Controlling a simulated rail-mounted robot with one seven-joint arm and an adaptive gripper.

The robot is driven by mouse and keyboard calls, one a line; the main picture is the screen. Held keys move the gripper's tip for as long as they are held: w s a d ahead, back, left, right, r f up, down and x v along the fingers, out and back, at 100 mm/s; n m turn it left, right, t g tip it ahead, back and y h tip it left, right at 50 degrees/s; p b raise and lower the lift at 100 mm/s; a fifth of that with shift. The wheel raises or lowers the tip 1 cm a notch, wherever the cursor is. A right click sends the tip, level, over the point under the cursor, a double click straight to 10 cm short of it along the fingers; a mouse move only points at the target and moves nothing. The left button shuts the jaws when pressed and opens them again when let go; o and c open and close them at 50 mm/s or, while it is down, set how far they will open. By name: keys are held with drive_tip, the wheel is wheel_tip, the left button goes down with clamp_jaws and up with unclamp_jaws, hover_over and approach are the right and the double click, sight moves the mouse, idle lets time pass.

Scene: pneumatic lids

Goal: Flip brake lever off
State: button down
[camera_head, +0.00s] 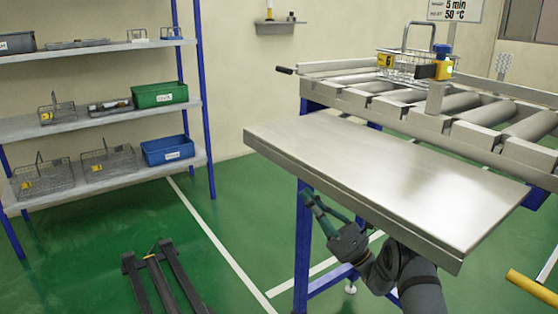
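A short lever with a black grip (285,69) sticks out at the left end of the roller conveyor (380,98); it looks like the brake lever, but no label shows. A yellow bar-like handle (533,287) is partly in view at the lower right edge; I cannot tell what it belongs to. My gripper (311,197) is low, below the front edge of the steel table (390,180), beside a blue table leg. It is well below and in front of the black grip. Its fingers look apart, with nothing between them.
A wire basket (408,65) with a yellow tag stands on the conveyor. Shelves (97,122) with baskets and bins stand at the left. A dark forked floor stand (163,283) lies low at the front left. The steel table overhangs my arm.

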drive_tip(key=shift+a+r, duration=0.1)
drive_tip(key=s+r+x, duration=0.1)
drive_tip(key=s+x, duration=0.1)
drive_tip(key=x, duration=1)
drive_tip(key=shift+r+p, duration=0.35)
drive_tip(key=shift+r, duration=0.2)
drive_tip(key=shift+r, duration=0.1)
